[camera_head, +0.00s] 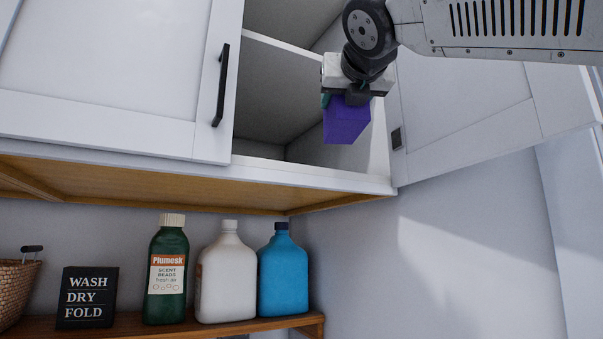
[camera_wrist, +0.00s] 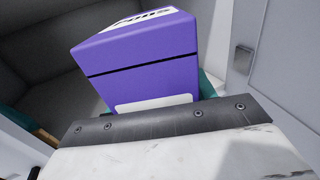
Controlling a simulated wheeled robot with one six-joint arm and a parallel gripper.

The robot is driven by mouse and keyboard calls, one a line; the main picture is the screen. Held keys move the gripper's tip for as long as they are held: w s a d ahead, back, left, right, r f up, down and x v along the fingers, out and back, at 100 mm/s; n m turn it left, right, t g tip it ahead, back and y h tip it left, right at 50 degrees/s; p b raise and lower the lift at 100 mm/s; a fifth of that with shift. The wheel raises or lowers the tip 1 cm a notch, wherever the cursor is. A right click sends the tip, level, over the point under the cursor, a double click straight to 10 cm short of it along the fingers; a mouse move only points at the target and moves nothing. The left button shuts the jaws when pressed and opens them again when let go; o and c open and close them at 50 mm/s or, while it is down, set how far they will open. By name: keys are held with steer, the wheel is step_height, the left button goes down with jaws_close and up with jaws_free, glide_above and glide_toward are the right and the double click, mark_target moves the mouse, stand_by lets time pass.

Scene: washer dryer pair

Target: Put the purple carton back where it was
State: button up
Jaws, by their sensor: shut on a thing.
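The purple carton (camera_head: 346,122) is held by my gripper (camera_head: 350,98) in front of the open right side of the white wall cabinet (camera_head: 300,171). My gripper is shut on the carton from above in the head view. In the wrist view the carton (camera_wrist: 140,62) shows a dark line around it and white label patches, and teal finger parts (camera_wrist: 207,84) show beside it. The lower compartment (camera_head: 265,110) behind the carton looks empty where it is visible. My arm and the carton hide part of the opening.
The right cabinet door (camera_head: 470,110) stands open; the left door (camera_head: 110,75) is shut. Below, a wooden shelf (camera_head: 225,333) bears a green bottle (camera_head: 166,250), a white bottle (camera_head: 226,285), a blue bottle (camera_head: 283,280), a black sign (camera_head: 87,297) and a basket (camera_head: 18,290).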

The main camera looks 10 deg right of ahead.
steer(key=shift+w+a+f, duration=0.8)
steer(key=shift+w+a, duration=0.25)
steer(key=shift+w, duration=1.3)
steer(key=shift+w+a+f, duration=0.85)
steer(key=shift+w+a, duration=0.2)
steer(key=shift+w, duration=1.25)
steer(key=shift+w+a+f, duration=0.8)
steer(key=shift+w+a, duration=0.25)
steer(key=shift+w, duration=1.3)
steer(key=shift+f, duration=0.15)
steer(key=o, duration=1.3)
steer(key=shift+s, duration=0.15)
steer(key=s, duration=1.1)
steer(key=shift+s, duration=0.35)
